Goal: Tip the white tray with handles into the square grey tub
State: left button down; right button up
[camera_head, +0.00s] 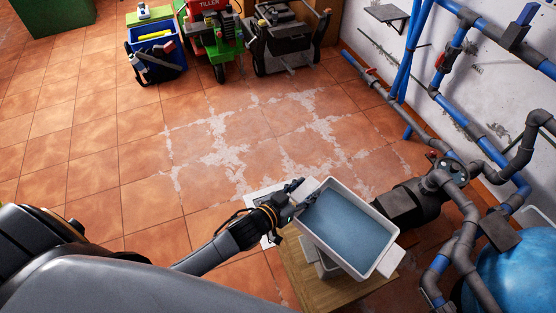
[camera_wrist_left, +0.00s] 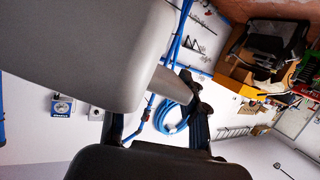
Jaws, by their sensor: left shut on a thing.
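The white tray (camera_head: 378,216) is a rectangular box with blue contents inside. It is over a wooden table, slanted in the head view, with one handle (camera_head: 391,262) at its lower right end. My left gripper (camera_head: 299,194) is shut on the handle at the tray's upper left end. In the left wrist view, a large grey surface (camera_wrist_left: 80,50) fills the upper left, with dark fingers below it. A grey tub (camera_head: 322,262) shows only partly beneath the tray; the tray hides most of it. My right gripper is in neither view.
The wooden table (camera_head: 300,278) has little bare room. Pipes and a pump (camera_head: 415,198) stand close on the right, with a blue tank (camera_head: 515,270) at lower right. A blue crate (camera_head: 153,47) and machines (camera_head: 213,35) stand far back. The tiled floor between is clear.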

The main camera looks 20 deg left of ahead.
pick_arm(q)
jog(key=w+a+f, duration=0.5)
jog(key=w+a, duration=0.5)
jog(key=a, duration=0.2)
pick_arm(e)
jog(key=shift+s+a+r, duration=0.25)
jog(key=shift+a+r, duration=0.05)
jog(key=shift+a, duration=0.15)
pick_arm(q)
jog(key=shift+s+d+f, duration=0.1)
jog(key=shift+f, duration=0.05)
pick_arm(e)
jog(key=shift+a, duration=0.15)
pick_arm(q)
jog(key=shift+d+f+m+b, duration=0.1)
jog(key=shift+f+m+b, duration=0.3)
jog(key=shift+f+b, duration=0.05)
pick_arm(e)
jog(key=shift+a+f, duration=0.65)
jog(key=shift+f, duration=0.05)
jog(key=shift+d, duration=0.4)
